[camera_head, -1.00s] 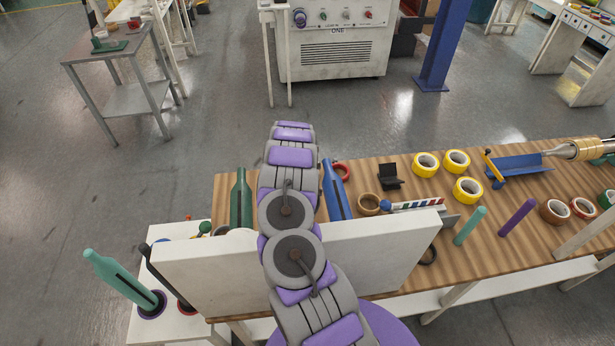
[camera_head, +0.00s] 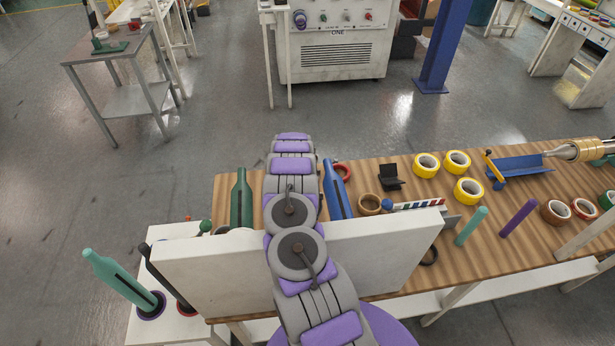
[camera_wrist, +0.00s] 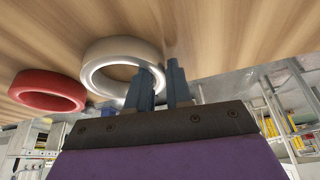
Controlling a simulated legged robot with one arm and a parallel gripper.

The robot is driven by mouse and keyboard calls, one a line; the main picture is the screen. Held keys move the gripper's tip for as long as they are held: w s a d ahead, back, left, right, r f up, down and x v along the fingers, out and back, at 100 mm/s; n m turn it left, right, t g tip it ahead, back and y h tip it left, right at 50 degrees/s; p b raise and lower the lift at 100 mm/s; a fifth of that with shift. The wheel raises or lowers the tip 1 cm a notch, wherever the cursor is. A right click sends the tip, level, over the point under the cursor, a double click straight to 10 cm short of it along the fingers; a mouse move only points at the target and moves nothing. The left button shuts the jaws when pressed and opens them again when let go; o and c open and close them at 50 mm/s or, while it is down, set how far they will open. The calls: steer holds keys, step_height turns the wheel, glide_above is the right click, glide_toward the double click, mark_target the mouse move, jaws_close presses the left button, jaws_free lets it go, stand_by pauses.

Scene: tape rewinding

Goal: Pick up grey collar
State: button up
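The grey collar (camera_wrist: 122,50) is a pale, smooth ring on the wooden table, in the upper left of the wrist view. My gripper (camera_wrist: 160,82) is close to it with its two dark fingers apart. One finger overlaps the collar's opening and the other is just past its right edge. I cannot tell whether the fingers touch the collar or whether one is inside it. In the head view the collar and my gripper are hidden behind my arm.
A red ring (camera_wrist: 48,91) lies beside the collar. On the wooden table (camera_head: 300,270) are a green bottle shape (camera_head: 241,203), a blue one (camera_head: 335,190), yellow tape rolls (camera_head: 468,190) and a black holder (camera_head: 391,178). A white panel (camera_head: 215,275) stands at the near edge.

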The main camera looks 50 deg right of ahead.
steer(key=shift+s+d+f, duration=0.1)
steer(key=shift+d+f, duration=0.05)
steer(key=shift+d, duration=0.15)
jaws_close()
steer(key=shift+a, duration=0.1)
